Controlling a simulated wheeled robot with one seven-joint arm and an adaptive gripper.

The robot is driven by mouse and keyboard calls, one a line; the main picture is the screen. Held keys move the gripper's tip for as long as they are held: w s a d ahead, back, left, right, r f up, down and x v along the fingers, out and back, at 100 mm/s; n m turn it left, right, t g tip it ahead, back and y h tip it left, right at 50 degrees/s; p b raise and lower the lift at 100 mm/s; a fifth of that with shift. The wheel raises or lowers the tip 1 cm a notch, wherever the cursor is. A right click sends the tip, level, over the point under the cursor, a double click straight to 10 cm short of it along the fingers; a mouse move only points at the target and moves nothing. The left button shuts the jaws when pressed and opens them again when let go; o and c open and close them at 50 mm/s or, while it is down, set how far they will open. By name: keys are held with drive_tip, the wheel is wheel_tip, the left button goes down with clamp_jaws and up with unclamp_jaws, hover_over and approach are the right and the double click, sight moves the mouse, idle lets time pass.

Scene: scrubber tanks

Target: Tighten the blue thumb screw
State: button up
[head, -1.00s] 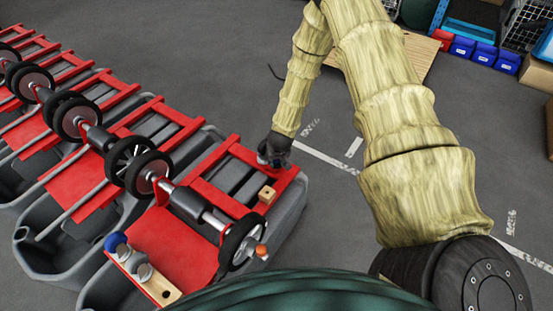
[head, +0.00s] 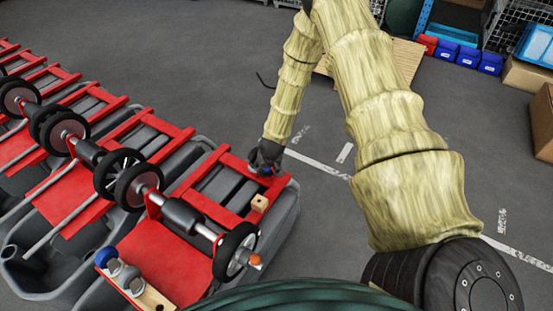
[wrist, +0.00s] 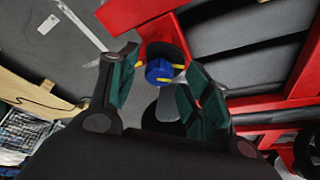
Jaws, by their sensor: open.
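The blue thumb screw (wrist: 158,71), with yellow marks at its sides, sits at the end of a red frame (wrist: 170,38) in the wrist view. My gripper (wrist: 160,78) is open, with one green-padded finger on each side of the screw. I cannot tell whether either finger touches it. A grey rounded piece (wrist: 170,108) shows below the screw between the fingers.
A wheeled axle (head: 182,214) and a wooden strip with blue (head: 105,257) and grey knobs lie nearer. More tanks extend left. The floor (head: 320,210) right of the frame is clear.

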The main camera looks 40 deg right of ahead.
drive_tip(key=n, duration=0.1)
drive_tip(key=n+y, duration=0.1)
drive_tip(key=n, duration=0.1)
drive_tip(key=n+y+b, duration=0.1)
drive_tip(key=n, duration=0.1)
drive_tip(key=shift+d, duration=0.3)
drive_tip(key=n, duration=0.2)
drive_tip(key=n+y, duration=0.2)
drive_tip(key=n, duration=0.1)
drive_tip(key=shift+d+n+g, duration=0.25)
drive_tip(key=shift+n+g, duration=0.05)
drive_tip(key=v, duration=1.1)
drive_tip(key=s+a+f+m+g+b, duration=0.1)
drive_tip(key=s+a+f, duration=0.4)
drive_tip(key=s, duration=0.3)
drive_tip(key=s+a+f+m+g+h+b, duration=0.1)
drive_tip(key=s+a+f+m, duration=0.1)
drive_tip(key=s+a+f, duration=0.4)
drive_tip(key=s+a+f+m+g+h+b, duration=0.1)
drive_tip(key=s+a+f+m, duration=0.1)
drive_tip(key=s+a+f, duration=0.4)
drive_tip(key=shift+s+a+b, duration=0.3)
drive_tip(key=shift+s+a, duration=0.25)
drive_tip(key=shift+s, duration=2.05)
drive_tip(key=shift+f, duration=0.15)
